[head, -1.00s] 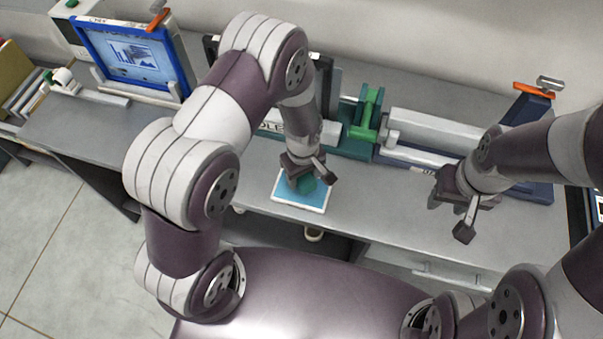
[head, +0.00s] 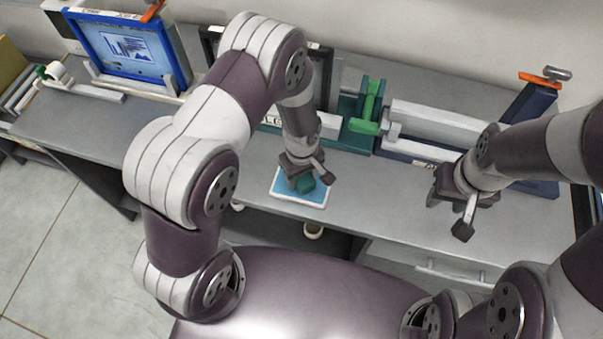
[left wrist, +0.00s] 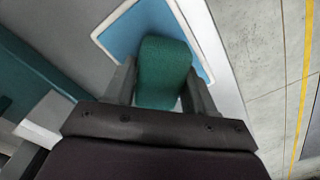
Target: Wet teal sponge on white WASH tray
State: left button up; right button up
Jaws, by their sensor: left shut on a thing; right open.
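The teal sponge (left wrist: 163,70) is between the two fingers of my left gripper (left wrist: 158,85), which is shut on it. In the head view the sponge (head: 304,184) shows just under my left gripper (head: 304,174). The white WASH tray (head: 283,198) has a blue inside and lies near the table's front edge; it also shows in the left wrist view (left wrist: 121,32). The sponge is over or in the tray; I cannot tell whether it touches the blue surface. My right gripper (head: 452,215) is open and empty above the table on the right.
A green clamp-like device (head: 366,112) and a white bar (head: 440,122) stand behind the tray. A blue framed screen (head: 125,48) is at the back left. An orange-handled part (head: 540,80) tops a dark blue post at the right. The grey table (head: 395,195) is clear between my grippers.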

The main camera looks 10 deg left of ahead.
pick_arm(q)
jog(key=shift+s+f+b, duration=0.1)
jog(key=shift+f+b, duration=0.25)
jog(key=shift+f, duration=0.2)
dwell(1.0)
notch_tip(320, 180, up, 7)
jog(key=p, duration=0.6)
jog(key=shift+r, duration=0.1)
dwell(0.3)
